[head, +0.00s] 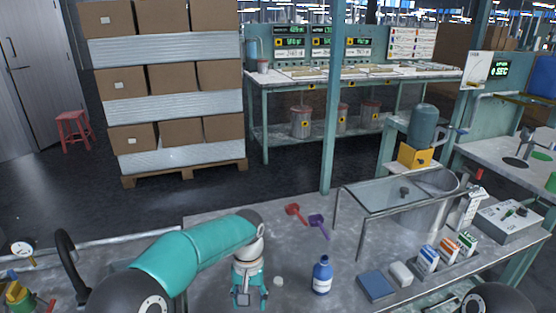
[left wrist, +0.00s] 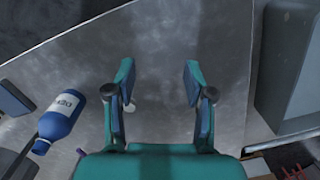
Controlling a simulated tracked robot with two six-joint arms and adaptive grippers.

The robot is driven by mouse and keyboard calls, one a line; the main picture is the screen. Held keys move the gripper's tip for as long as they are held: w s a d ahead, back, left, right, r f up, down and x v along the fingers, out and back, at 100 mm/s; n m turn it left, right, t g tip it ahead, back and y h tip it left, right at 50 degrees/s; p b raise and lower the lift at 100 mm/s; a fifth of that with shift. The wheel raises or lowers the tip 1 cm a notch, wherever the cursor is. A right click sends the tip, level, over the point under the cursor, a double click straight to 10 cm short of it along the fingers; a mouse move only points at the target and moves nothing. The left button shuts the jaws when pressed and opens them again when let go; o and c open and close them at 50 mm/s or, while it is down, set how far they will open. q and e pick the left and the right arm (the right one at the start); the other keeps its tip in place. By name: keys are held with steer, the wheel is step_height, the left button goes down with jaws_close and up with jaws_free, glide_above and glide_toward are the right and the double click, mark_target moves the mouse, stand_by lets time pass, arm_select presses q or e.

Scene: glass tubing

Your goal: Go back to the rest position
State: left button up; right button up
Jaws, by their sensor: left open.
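My left gripper (head: 248,300) hangs over the front part of the metal worktable (head: 200,306), at the end of my teal left arm. In the left wrist view its two fingers (left wrist: 157,85) stand apart with nothing held between them, and bare tabletop shows beyond them. A small pale round piece (head: 278,281) lies on the table just right of the gripper; in the left wrist view it shows beside the left finger (left wrist: 130,106). A blue bottle with a white label (head: 322,277) stands further right, apart from the gripper. My right gripper cannot be seen.
A red scoop (head: 295,212) and a purple scoop (head: 319,225) lie behind the bottle. A blue pad (head: 376,286), a white block (head: 401,273) and several small boxes (head: 428,259) are on the right. A glass-topped stand (head: 400,192) rises behind them. A sink edge is at left.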

arm_select(q)
steer(key=s+a+f+g+p, duration=0.1)
steer(key=s+a+f, duration=0.1)
steer(key=s+a+f+n+g+p, duration=0.1)
steer(key=s+a+f, duration=0.2)
steer(key=shift+s+a, duration=0.25)
steer(key=shift+s, duration=0.1)
steer(key=s+f+t+h+p, duration=0.1)
steer(key=s+f, duration=0.4)
steer(key=s, duration=0.5)
steer(key=s+f+n+t+h+p, duration=0.1)
steer(key=s+f, duration=0.4)
steer(key=s, duration=0.5)
steer(key=shift+s+f+n+t+h+p, duration=0.2)
steer(key=shift+n+t+h+p, duration=0.1)
steer(key=shift+t+h+p, duration=0.65)
